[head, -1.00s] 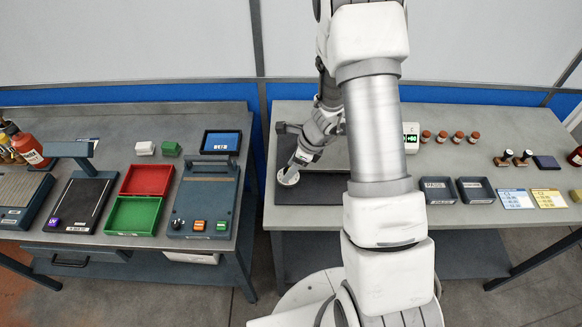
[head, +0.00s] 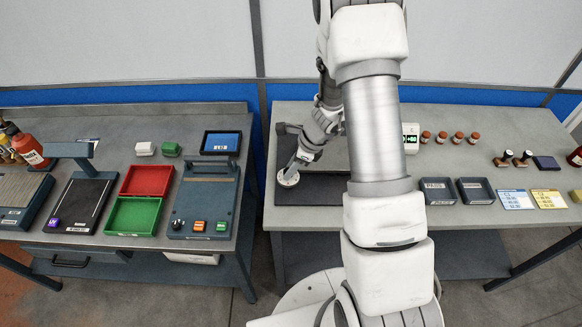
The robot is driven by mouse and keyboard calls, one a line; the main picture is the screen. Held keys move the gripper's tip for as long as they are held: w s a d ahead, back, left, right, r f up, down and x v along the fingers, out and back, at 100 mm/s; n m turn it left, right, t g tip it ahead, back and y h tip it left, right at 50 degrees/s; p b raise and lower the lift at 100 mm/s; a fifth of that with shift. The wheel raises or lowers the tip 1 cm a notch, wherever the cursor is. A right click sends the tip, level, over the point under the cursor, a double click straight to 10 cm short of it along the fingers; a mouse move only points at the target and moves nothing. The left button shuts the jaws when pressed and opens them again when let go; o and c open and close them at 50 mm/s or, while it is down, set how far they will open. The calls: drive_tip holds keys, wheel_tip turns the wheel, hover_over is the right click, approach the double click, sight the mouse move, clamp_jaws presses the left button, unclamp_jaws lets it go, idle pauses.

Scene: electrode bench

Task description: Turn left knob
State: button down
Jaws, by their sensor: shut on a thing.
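My gripper (head: 294,171) is at the left edge of the dark mat-like surface (head: 318,190) on the right bench. It points down and is shut on a pale round knob (head: 288,180), seen as a small whitish disc with a dark centre. The fingers cover part of this knob, and its markings are too small to read. My arm hides the middle of the dark surface and whatever stands behind it, so I cannot see another knob there.
A device with a small black knob (head: 177,224) and coloured buttons stands on the left bench. Red (head: 146,192) and green trays lie beside it. A gap separates the benches. Small bottles and dark trays (head: 436,190) sit right of my arm.

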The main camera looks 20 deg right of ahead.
drive_tip(key=n, duration=0.2)
drive_tip(key=n+g, duration=0.1)
drive_tip(key=n, duration=0.1)
drive_tip(key=n+g, duration=0.1)
drive_tip(key=shift+w+n, duration=0.25)
drive_tip(key=shift+n, duration=0.15)
drive_tip(key=n+g+b, duration=0.1)
drive_tip(key=n, duration=0.2)
drive_tip(key=n+g+b, duration=0.1)
drive_tip(key=n, duration=0.2)
drive_tip(key=shift+w+f+g, duration=0.1)
drive_tip(key=shift+w+g, duration=0.1)
drive_tip(key=shift+g, duration=0.1)
drive_tip(key=n+h+b, duration=0.1)
drive_tip(key=n, duration=0.2)
drive_tip(key=n+g+b, duration=0.1)
drive_tip(key=n, duration=0.1)
drive_tip(key=shift+w+a+n+h, duration=0.1)
drive_tip(key=shift+a+n+h, duration=0.05)
drive_tip(key=shift+n+h, duration=0.25)
drive_tip(key=n+h, duration=0.1)
drive_tip(key=n, duration=0.1)
drive_tip(key=n+h+b, duration=0.1)
drive_tip(key=n, duration=0.2)
drive_tip(key=shift+a+g, duration=0.2)
drive_tip(key=shift+g, duration=0.2)
drive_tip(key=shift+n, duration=0.3)
drive_tip(key=c, duration=0.6)
unclamp_jaws()
